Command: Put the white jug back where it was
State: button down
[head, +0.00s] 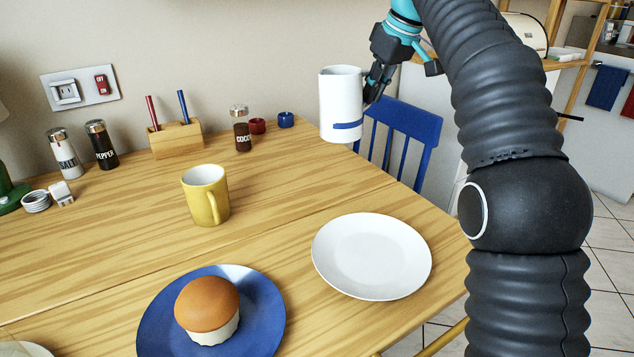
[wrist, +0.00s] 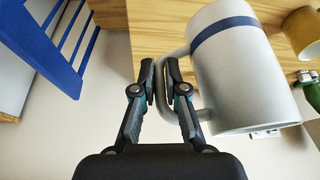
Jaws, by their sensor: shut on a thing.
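The white jug (head: 341,103) with a blue band near its base is held in the air by its handle. It looks upright in the head view, above the far right edge of the wooden table. My gripper (head: 374,87) is shut on the handle, at the jug's right side. In the wrist view the jug (wrist: 236,70) fills the right of the picture, and the fingers of my gripper (wrist: 159,95) close around its handle. The inside of the jug is hidden.
On the table (head: 285,194) are a yellow mug (head: 206,195), a white plate (head: 371,255), a blue plate (head: 150,325) with a cake (head: 207,308), a cocoa shaker (head: 241,130) and a pen block (head: 176,139). A blue chair (head: 402,135) stands behind the right edge.

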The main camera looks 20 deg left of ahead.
jog(key=w+d+f+m, duration=0.1)
jog(key=d+m, duration=0.1)
jog(key=d, duration=0.5)
jog(key=shift+w+a+f+b, duration=0.2)
jog(key=shift+a+f+b, duration=2)
jog(key=shift+a+f, duration=3.4)
jog(key=shift+f, duration=0.15)
jog(key=c, duration=1.2)
grip_release()
jog(key=shift+f, duration=0.1)
jog(key=p+v, duration=0.3)
jog(key=v, duration=0.9)
